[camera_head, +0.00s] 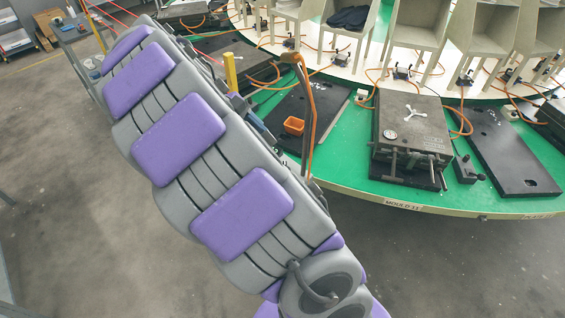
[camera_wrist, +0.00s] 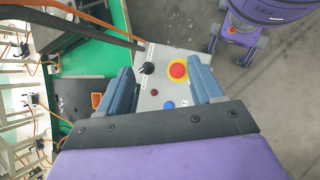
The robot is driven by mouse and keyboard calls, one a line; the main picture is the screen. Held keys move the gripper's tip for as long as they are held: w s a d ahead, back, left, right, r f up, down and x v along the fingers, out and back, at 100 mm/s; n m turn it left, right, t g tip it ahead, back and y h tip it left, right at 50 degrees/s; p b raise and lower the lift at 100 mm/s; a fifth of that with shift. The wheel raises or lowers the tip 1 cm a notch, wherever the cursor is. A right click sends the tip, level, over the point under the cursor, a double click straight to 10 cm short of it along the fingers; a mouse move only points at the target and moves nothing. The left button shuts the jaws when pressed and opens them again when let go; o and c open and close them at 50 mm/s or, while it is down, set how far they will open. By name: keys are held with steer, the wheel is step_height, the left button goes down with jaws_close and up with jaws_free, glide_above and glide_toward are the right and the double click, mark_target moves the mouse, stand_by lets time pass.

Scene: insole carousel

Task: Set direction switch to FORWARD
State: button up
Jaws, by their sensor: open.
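A grey control panel (camera_wrist: 143,103) lies ahead of my gripper (camera_wrist: 161,70) in the wrist view. A black rotary knob (camera_wrist: 147,68), which looks like the direction switch, sits on its left part near the left finger. Small labels are beside it, too small to read, and I cannot tell which setting it points to. A red emergency-stop button (camera_wrist: 178,70) on a yellow ring is to its right. A dark red button (camera_wrist: 155,92) and a blue button (camera_wrist: 168,104) lie nearer. My blue fingers are open and empty, either side of these controls. The panel is mostly hidden behind my arm in the head view.
A green-topped carousel (camera_head: 350,168) carries moulds, black plates and orange hoses. Grey floor (camera_head: 70,200) is open at left.

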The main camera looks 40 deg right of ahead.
steer(key=w+d+f+n+h, duration=0.1)
steer(key=w+d+f+n, duration=0.35)
steer(key=w+f, duration=0.4)
steer(key=shift+n+g+h, duration=0.3)
steer(key=shift+n+g, duration=0.15)
steer(key=shift+g, duration=0.05)
steer(key=x, duration=0.3)
steer(key=b+x, duration=0.1)
steer(key=x, duration=0.2)
steer(key=w+b+x, duration=0.1)
steer(key=x, duration=0.2)
steer(key=shift+s+d+f, duration=0.15)
steer(key=shift+s+f, duration=0.05)
steer(key=shift+f, duration=0.35)
steer(key=s+f, duration=0.1)
steer(key=s+f+b, duration=0.1)
steer(key=f, duration=0.1)
steer(key=shift+s+d, duration=0.1)
steer(key=shift+d, duration=0.15)
steer(key=shift+s+d+f+b, duration=0.15)
steer(key=shift+d+f+b, duration=0.15)
steer(key=shift+d, duration=0.1)
steer(key=shift+d+f, duration=0.15)
steer(key=shift+d, duration=0.5)
steer(key=shift+a, duration=0.65)
steer(key=c, duration=0.6)
steer(key=shift+d, duration=0.15)
steer(key=c, duration=0.5)
